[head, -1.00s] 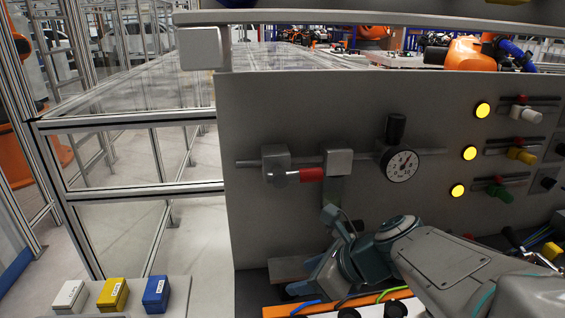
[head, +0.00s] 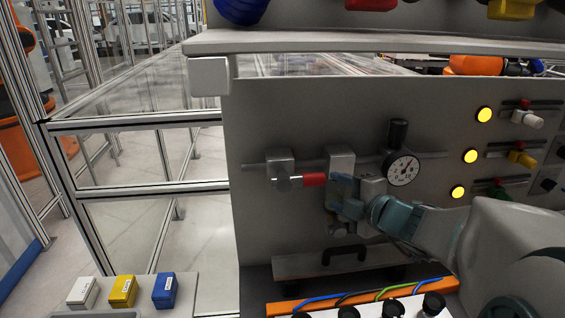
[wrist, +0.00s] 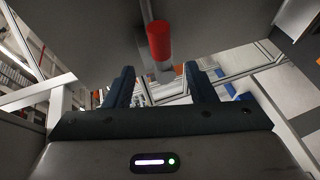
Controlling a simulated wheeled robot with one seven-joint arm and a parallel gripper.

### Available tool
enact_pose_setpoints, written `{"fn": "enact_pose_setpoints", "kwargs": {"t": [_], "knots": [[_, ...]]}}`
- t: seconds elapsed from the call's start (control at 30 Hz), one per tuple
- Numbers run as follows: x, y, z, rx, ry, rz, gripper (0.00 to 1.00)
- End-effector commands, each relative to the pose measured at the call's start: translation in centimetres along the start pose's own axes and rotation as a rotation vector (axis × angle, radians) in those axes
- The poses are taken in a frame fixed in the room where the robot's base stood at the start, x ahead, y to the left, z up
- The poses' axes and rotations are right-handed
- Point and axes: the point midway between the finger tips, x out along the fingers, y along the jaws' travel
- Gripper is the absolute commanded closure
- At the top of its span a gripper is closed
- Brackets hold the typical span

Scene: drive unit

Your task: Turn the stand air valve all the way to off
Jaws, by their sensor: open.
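The stand air valve is a metal body (head: 281,165) on a horizontal pipe on the grey panel. Its lever has a red sleeve (head: 314,180) and points right, roughly along the pipe. In the wrist view the red sleeve (wrist: 159,40) is above the gap between the fingers. My gripper (head: 338,192) is open and empty, just right of the sleeve's free end, and appears apart from it. In the wrist view its two dark fingers (wrist: 157,72) stand apart. The exact depth gap to the lever is unclear.
A pressure gauge (head: 403,168) sits on the pipe right of the valve, close above my wrist. A metal block (head: 340,160) is behind my gripper. A shelf edge (head: 350,42) overhangs above. A black handle (head: 344,254) lies below. The panel left of the valve is clear.

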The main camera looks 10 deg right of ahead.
Motion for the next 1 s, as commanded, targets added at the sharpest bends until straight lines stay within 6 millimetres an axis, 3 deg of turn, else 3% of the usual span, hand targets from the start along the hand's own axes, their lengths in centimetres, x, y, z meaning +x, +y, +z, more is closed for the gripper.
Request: {"fn": "enact_pose_setpoints", "kwargs": {"t": [0.3,0.5,0.7,1.0], "knots": [[6.3,-0.1,0.0,-0.001,0.002,-0.004,0.49],[9.2,-0.1,-0.1,-0.002,0.002,-0.003,0.49],[10.6,-0.1,0.0,-0.003,0.001,-0.002,0.49],[10.8,-0.1,0.0,-0.003,0.0,-0.001,0.49]]}}
